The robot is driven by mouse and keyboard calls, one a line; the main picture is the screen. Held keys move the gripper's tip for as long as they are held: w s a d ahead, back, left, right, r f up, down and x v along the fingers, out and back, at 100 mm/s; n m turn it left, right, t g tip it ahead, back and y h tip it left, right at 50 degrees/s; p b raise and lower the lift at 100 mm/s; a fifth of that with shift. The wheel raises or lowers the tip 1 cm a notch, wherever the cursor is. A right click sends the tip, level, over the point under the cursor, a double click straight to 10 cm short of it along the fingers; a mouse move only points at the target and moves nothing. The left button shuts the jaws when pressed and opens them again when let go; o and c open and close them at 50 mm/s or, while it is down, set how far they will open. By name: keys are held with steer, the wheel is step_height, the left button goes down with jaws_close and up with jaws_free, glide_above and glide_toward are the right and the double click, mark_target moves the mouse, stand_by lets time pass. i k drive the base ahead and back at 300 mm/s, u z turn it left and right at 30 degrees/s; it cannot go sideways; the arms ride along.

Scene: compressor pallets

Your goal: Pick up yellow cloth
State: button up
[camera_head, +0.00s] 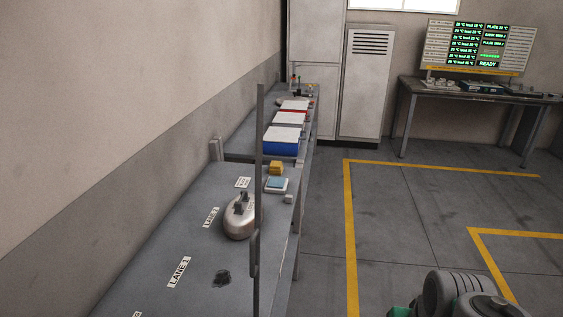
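A small yellow item (276,167), which looks like the folded yellow cloth, lies on the long grey bench (200,250). It is near the bench's right edge, just behind a small white tray (270,188) with a light blue top. It is too small for me to make out its folds. My gripper is not in view. Grey rounded parts at the bottom right look like my own arm, and they are well apart from the yellow item.
A metal compressor shell (239,217) stands on the bench behind a thin upright post (259,150). Blue and red bins (281,146) line the far bench. A cabinet (365,85) and side table (478,97) stand beyond. The yellow-lined floor is clear.

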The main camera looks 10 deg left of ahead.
mark_target(276, 168)
steer(key=i, duration=3.4)
steer(key=u, duration=4.6)
